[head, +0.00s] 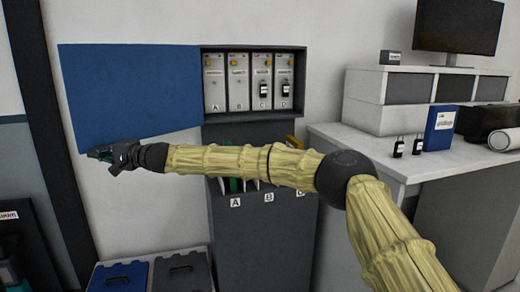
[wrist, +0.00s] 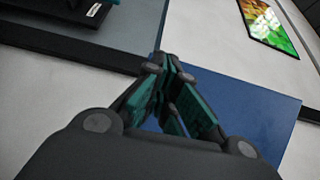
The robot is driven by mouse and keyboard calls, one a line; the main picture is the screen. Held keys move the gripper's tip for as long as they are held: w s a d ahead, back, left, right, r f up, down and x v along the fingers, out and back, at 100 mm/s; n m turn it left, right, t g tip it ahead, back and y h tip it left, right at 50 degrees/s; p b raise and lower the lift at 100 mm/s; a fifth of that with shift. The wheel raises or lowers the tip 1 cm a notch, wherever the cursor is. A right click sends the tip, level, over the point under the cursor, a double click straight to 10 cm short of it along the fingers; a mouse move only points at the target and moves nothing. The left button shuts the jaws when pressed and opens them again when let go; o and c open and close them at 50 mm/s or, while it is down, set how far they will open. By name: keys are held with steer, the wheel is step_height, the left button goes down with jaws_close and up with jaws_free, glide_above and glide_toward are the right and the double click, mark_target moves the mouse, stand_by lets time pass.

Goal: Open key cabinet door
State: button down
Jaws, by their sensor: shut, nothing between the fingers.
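The key cabinet (head: 297,85) is on the wall, with its blue door (head: 130,90) swung wide open to the left. Inside are upright panels labelled A, B, C and D, with black key tags hanging on C and D. My gripper (head: 101,154) is at the door's lower left corner, with the arm stretched across below the cabinet. In the wrist view my gripper (wrist: 172,68) is shut and empty, and the blue door (wrist: 250,115) lies behind and to the right of the fingers. I cannot tell whether the fingers touch the door.
Below the cabinet stands a grey sorter (head: 262,235) with labelled slots. Blue and grey cases (head: 120,277) are on the floor at lower left. On the right, a white counter (head: 345,140) holds two black key tags (head: 399,148), a blue binder (head: 440,128) and a monitor (head: 458,25) higher up.

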steer(key=shift+w+a, duration=0.3)
steer(key=shift+a, duration=0.05)
steer(key=shift+s, duration=0.1)
